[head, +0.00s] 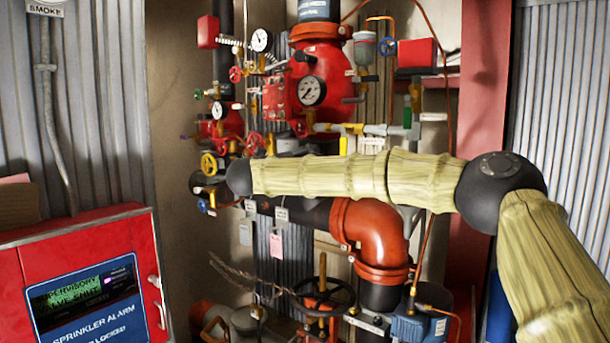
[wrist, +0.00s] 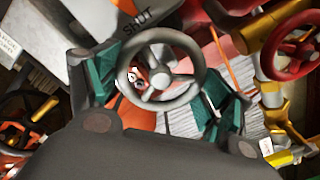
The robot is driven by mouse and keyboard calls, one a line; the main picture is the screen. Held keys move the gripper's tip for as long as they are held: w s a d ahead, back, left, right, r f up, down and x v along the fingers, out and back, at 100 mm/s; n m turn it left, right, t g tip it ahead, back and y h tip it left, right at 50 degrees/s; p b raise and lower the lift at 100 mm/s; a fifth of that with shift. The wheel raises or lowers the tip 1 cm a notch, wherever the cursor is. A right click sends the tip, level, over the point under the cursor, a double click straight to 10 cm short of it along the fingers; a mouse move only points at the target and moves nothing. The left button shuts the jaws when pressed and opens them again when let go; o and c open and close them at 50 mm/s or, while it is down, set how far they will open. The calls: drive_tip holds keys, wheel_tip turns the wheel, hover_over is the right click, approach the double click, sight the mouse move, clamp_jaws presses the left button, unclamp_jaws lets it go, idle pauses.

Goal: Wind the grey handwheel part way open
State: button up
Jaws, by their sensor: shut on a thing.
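The grey handwheel (wrist: 183,81) shows in the wrist view as a round rim with spokes and a central hub. My gripper (wrist: 160,84) has its green-padded fingers on the left and right of the rim, and it is shut on the wheel. Lettering reading "SHUT" is on a pale surface just above the wheel. In the head view I cannot make out the grey handwheel or my gripper; my arm stretches across the middle toward the valves.
A red handwheel (wrist: 289,45) on yellow fittings is close on the right in the wrist view. In the head view a red elbow pipe (head: 368,232) and a dark handwheel (head: 324,294) are below my arm. A red alarm panel (head: 85,255) stands at left.

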drive_tip(key=shift+a+r+n+p, duration=0.1)
drive_tip(key=shift+n+p, duration=2.95)
drive_tip(key=shift+n, duration=4.3)
drive_tip(key=shift+r+n+p, duration=0.1)
drive_tip(key=shift+n+p, duration=2.95)
drive_tip(key=shift+n, duration=4.3)
drive_tip(key=shift+f, duration=0.15)
drive_tip(key=o, duration=0.8)
drive_tip(key=shift+o, duration=0.9)
